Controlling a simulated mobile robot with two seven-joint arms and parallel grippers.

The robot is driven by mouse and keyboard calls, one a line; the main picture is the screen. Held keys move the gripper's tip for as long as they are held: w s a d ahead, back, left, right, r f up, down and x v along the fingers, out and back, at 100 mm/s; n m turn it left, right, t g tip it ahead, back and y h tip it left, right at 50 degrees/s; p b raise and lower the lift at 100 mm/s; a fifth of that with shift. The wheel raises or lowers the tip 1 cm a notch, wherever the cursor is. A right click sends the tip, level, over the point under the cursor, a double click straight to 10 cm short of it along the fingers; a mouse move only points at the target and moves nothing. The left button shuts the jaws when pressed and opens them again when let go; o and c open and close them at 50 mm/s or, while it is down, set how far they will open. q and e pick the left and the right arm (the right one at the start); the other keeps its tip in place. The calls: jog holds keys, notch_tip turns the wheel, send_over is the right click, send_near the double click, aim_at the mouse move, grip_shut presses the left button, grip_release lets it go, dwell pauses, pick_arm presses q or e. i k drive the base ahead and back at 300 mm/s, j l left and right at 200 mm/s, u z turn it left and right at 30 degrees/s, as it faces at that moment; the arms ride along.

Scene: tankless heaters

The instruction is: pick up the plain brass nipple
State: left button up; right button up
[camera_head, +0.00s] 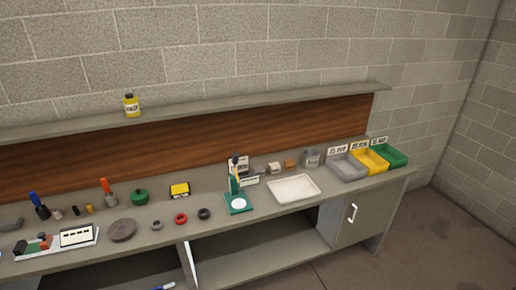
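A small brass-coloured cylinder (89,208), which looks like the plain brass nipple, stands on the left part of the workbench. It is too small to tell whether it has threads. A small dark cylinder (75,210) and a small grey cylinder (58,213) stand in a row to its left. Neither of my grippers is in view.
The workbench (265,221) runs along a block wall. A blue-topped tool (39,205) and a red-topped tool (108,192) flank the cylinders. A dark round disc (122,230) lies in front. A white tray (293,188) and grey, yellow and green bins stand right.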

aim_at(89, 208)
jog(key=i+j+u, duration=0.35)
jog(key=j, duration=0.15)
jog(key=i+j+u, duration=0.2)
jog(key=j+u, duration=0.15)
jog(key=i+j+u, duration=0.3)
jog(key=j, duration=0.15)
